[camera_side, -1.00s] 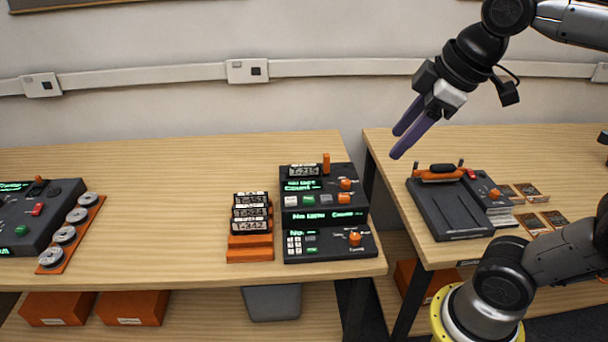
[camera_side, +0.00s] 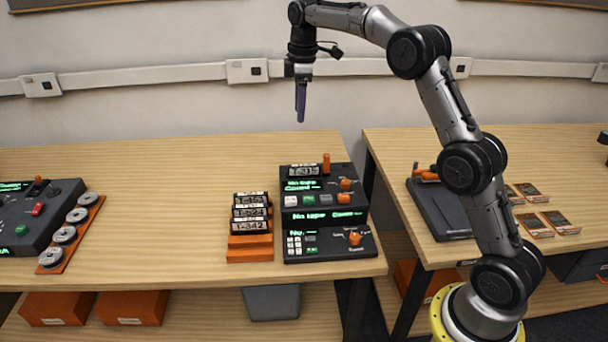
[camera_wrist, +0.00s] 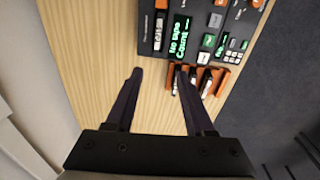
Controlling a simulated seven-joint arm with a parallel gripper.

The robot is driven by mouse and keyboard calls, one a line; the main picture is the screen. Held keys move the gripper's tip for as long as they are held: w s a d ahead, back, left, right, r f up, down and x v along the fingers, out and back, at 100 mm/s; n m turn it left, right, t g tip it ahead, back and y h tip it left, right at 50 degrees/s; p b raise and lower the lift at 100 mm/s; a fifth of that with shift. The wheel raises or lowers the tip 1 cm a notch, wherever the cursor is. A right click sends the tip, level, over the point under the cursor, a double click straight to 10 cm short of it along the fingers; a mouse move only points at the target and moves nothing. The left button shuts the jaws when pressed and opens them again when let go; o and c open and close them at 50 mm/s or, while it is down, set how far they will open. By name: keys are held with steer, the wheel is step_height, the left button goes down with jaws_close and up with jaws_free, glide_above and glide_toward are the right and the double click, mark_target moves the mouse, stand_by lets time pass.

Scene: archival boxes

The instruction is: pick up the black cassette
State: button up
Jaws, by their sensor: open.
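Several black cassettes (camera_side: 251,212) with white labels stand in a row in an orange stepped rack (camera_side: 250,255) on the left table. Another black cassette (camera_side: 304,171) with a white label lies in the top of the dark tape machine (camera_side: 325,215). My gripper (camera_side: 301,119) hangs in the air above and behind the machine, pointing down, with its purple fingers apart from everything. In the wrist view my gripper (camera_wrist: 157,72) is open and empty, with bare tabletop between its fingers. The right finger overlaps part of the rack's cassettes (camera_wrist: 203,80) in that view; the machine's cassette (camera_wrist: 160,30) is clear of the fingers.
A small orange post (camera_side: 326,163) stands up at the machine's back. Another console (camera_side: 45,215) and an orange strip of reels (camera_side: 65,235) are at left. A gap separates the left table from the right table (camera_side: 400,150). Tabletop behind the rack is clear.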

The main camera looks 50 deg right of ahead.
steer(key=g, duration=0.1)
glide_above(304, 165)
steer(key=f, duration=1.3)
steer(key=shift+s+a+f, duration=0.1)
steer(key=shift+a+f, duration=0.1)
steer(key=shift+f, duration=0.15)
steer(key=shift+d+f, duration=0.2)
steer(key=shift+f, duration=2.65)
jaws_close()
